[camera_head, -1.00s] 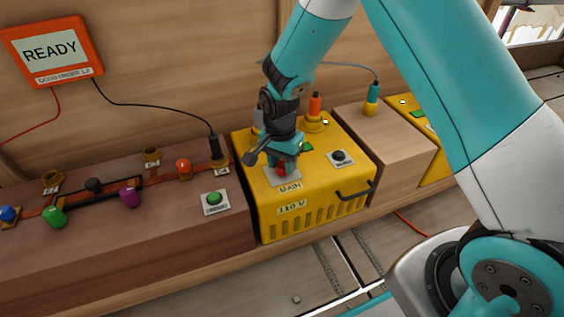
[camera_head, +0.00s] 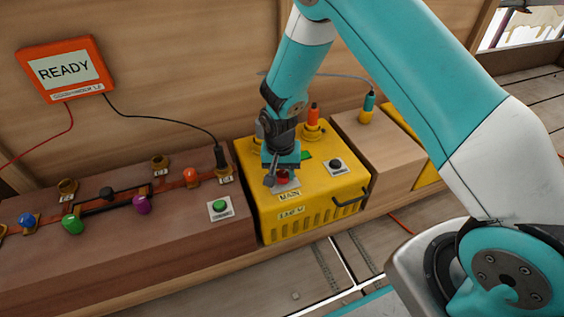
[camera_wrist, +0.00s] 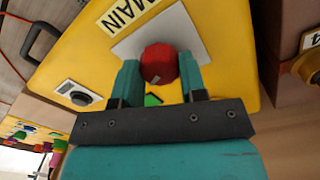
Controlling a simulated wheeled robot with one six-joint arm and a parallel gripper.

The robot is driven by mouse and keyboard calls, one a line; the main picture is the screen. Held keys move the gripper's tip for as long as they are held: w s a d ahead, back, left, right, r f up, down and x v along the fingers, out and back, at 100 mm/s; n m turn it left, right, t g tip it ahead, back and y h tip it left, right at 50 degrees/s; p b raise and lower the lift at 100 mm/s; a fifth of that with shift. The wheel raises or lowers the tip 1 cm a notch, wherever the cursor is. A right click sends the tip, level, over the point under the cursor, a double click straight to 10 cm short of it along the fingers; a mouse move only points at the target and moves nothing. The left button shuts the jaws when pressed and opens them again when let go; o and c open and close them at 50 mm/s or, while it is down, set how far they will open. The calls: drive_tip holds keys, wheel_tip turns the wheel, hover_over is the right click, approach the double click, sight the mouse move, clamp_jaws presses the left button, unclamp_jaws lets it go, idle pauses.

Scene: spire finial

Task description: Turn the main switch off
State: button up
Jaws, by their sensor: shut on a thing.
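The main switch is a red knob on a pale plate on top of the yellow box (camera_head: 310,207). In the wrist view the red knob (camera_wrist: 159,63) sits between the two teal fingers, on its plate (camera_wrist: 188,28) beside the label MAIN (camera_wrist: 124,11). A small pale mark shows on the knob's edge. My gripper (camera_wrist: 160,77) is shut on the knob, one finger on each side. In the head view my gripper (camera_head: 283,172) is above the plate and partly hides the knob.
A brown bench (camera_head: 150,250) with a green button (camera_head: 219,206) and coloured knobs stands left. A screen (camera_head: 65,69) reads READY.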

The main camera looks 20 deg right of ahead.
sight(281, 176)
drive_tip(key=n+p, duration=0.5)
drive_tip(key=n, duration=0.1)
drive_tip(key=shift+r+p, duration=0.2)
drive_tip(key=shift+p, duration=0.1)
drive_tip(key=n+p, duration=0.3)
drive_tip(key=n, duration=0.3)
drive_tip(key=shift+s+f+t, duration=0.1)
drive_tip(key=shift+f+t, duration=0.05)
drive_tip(key=shift+t, duration=0.15)
drive_tip(key=shift+n, duration=0.4)
drive_tip(key=o, duration=0.9)
drive_tip(key=shift+p, duration=0.3)
drive_tip(key=r+p, duration=0.1)
drive_tip(key=r, duration=0.4)
drive_tip(key=r+p, duration=0.2)
drive_tip(key=r, duration=0.4)
drive_tip(key=r+p, duration=0.2)
drive_tip(key=r, duration=0.4)
drive_tip(key=shift+s+a+r, duration=0.15)
drive_tip(key=shift+s+a, duration=0.05)
drive_tip(key=shift+a, duration=0.15)
